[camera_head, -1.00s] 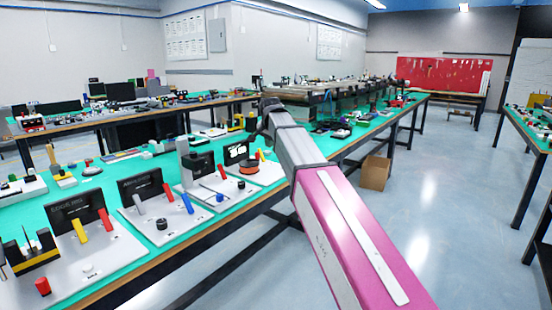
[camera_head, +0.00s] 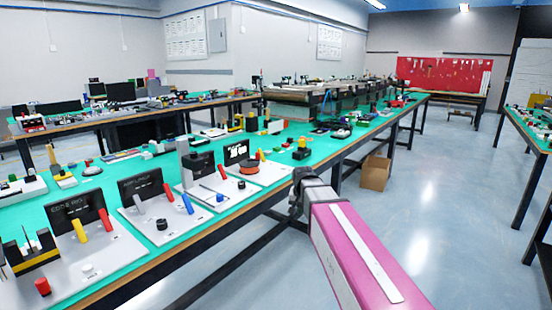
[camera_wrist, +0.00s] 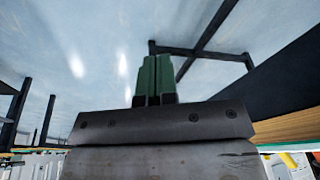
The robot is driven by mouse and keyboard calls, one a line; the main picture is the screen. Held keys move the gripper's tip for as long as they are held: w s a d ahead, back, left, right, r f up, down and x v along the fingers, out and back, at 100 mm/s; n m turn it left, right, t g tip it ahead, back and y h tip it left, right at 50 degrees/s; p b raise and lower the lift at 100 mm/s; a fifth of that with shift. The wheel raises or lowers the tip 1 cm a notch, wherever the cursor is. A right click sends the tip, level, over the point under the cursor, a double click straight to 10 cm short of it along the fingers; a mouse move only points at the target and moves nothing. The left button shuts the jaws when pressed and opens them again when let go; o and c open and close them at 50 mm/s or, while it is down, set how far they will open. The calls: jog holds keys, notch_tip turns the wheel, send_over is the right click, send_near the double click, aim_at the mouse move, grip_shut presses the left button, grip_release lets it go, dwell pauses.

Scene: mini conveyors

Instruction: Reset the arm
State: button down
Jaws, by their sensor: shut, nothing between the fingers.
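My gripper (camera_wrist: 157,78) shows in the wrist view as two green fingers pressed together, with nothing between them. Behind the fingers are the pale floor and dark table legs. In the head view my pink and grey arm reaches up from the bottom right. Its grey end is beside the front edge of the long green-topped table (camera_head: 128,232), to the right of it and low. The fingers themselves are hidden in the head view.
Several white panels with coloured levers, such as one with a red and a blue lever (camera_head: 140,226), line the table's near side. A cardboard box (camera_head: 375,173) sits on the floor under the table. Another table (camera_head: 525,130) stands at the right. The floor (camera_head: 440,215) between is clear.

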jog(key=s+d+f+n+g, duration=0.1)
jog(key=s+d+f, duration=0.3)
jog(key=s+f, duration=0.4)
jog(key=s+d+f+n+g, duration=0.1)
jog(key=s+d+f, duration=0.3)
jog(key=s+f, duration=0.4)
jog(key=shift+s+d+n+g, duration=0.3)
jog(key=shift+s+d+n, duration=0.15)
jog(key=shift+s, duration=0.4)
